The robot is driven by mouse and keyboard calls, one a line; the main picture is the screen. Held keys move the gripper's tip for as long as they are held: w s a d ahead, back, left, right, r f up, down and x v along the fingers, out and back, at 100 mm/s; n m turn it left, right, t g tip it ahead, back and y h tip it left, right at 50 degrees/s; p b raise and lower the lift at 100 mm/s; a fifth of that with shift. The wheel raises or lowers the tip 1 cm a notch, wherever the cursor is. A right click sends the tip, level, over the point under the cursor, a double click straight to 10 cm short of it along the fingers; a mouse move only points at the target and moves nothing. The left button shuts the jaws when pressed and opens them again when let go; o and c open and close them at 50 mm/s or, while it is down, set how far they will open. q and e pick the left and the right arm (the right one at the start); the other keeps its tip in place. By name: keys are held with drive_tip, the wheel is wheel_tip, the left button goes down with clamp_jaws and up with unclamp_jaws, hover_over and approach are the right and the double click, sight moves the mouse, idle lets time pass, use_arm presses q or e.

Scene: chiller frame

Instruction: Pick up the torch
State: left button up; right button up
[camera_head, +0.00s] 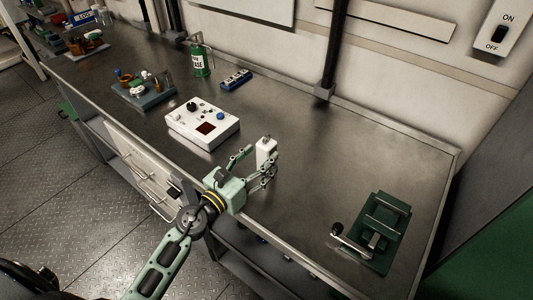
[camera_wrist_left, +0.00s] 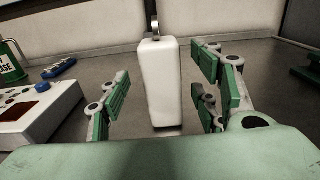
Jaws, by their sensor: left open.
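A white, upright, box-shaped thing (camera_head: 265,150) with a small metal fitting on top stands on the dark metal bench; it is probably the torch. In the left wrist view the white thing (camera_wrist_left: 163,85) stands upright in the middle. My left gripper (camera_head: 259,163) reaches over the front edge of the bench. Its green fingers are open on both sides of the white thing, with a visible gap on each side. My right gripper is not in view.
A white control box (camera_head: 202,124) with knobs stands left of the gripper. Behind it are a blue device (camera_head: 236,79) and a green grease can (camera_head: 201,62). A tray (camera_head: 150,101) of small items is further left. A green clamp-like device (camera_head: 381,232) stands at right, with clear bench between.

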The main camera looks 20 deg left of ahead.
sight(261, 156)
use_arm(q)
drive_tip(key=x, duration=0.3)
drive_tip(key=shift+d+r, duration=0.1)
drive_tip(key=shift+d, duration=0.05)
drive_tip(key=shift+w+d, duration=0.1)
drive_tip(key=shift+w, duration=0.25)
drive_tip(key=shift+s, duration=0.1)
drive_tip(key=shift+c, duration=1.1)
drive_tip(key=c, duration=1.2)
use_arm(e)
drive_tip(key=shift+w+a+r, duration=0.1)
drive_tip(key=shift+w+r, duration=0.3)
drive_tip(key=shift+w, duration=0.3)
use_arm(q)
drive_tip(key=shift+r, duration=0.1)
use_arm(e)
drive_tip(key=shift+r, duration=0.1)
